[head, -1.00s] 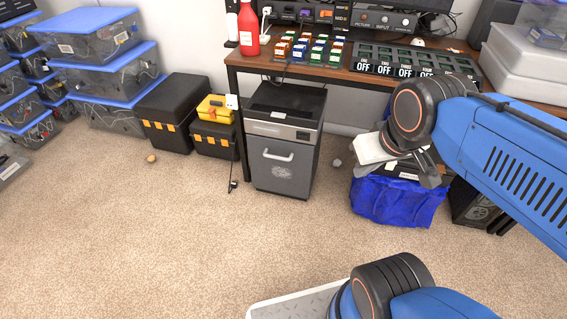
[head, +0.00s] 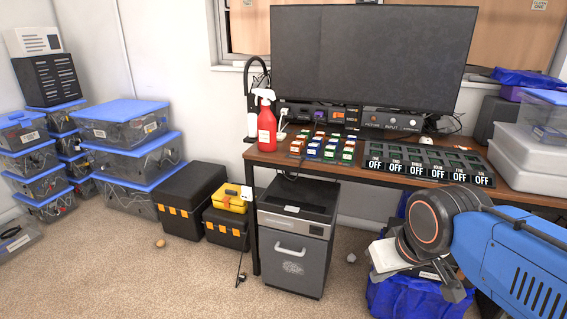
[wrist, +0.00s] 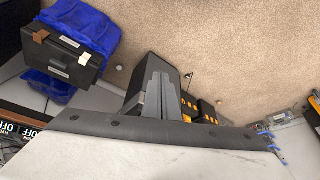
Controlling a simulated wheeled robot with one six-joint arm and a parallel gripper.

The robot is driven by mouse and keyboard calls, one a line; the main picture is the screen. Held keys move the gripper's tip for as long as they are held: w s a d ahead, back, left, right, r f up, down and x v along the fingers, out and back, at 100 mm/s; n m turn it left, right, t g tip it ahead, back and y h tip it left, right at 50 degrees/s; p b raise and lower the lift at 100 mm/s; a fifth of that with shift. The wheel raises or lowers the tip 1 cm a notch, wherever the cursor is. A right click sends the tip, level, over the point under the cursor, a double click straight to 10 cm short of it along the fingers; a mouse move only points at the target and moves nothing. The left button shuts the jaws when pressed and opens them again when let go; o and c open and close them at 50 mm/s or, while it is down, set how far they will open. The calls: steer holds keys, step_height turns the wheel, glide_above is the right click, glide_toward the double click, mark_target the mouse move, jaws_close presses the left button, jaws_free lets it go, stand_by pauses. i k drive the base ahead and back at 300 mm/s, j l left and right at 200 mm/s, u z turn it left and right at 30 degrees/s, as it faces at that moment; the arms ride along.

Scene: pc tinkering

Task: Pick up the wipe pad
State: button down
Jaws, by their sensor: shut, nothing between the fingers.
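I cannot pick out a wipe pad for certain in either view. My gripper (head: 454,291) is at the lower right of the head view, in front of the desk and above a blue bag (head: 395,297). In the wrist view my gripper's grey fingers (wrist: 160,92) are together with nothing between them. A grey cabinet (head: 294,240) under the desk has a pale smudge on its front. A red spray bottle (head: 266,125) stands upright on the desk's left end.
The wooden desk (head: 345,170) holds a monitor (head: 372,65), small coloured blocks and a row of OFF-labelled slots (head: 428,163). Black toolboxes (head: 190,200) and blue-lidded bins (head: 125,155) stand left.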

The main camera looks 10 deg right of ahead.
mark_target(281, 136)
steer(key=i+j+z, duration=0.15)
steer(key=j, duration=0.2)
steer(key=i+j+z, duration=0.1)
steer(key=j, duration=0.2)
steer(key=i+j+z, duration=0.15)
steer(key=j, duration=0.25)
steer(key=i+j+z, duration=0.1)
steer(key=j, duration=0.25)
steer(key=i+j+z, duration=0.15)
steer(key=j, duration=0.25)
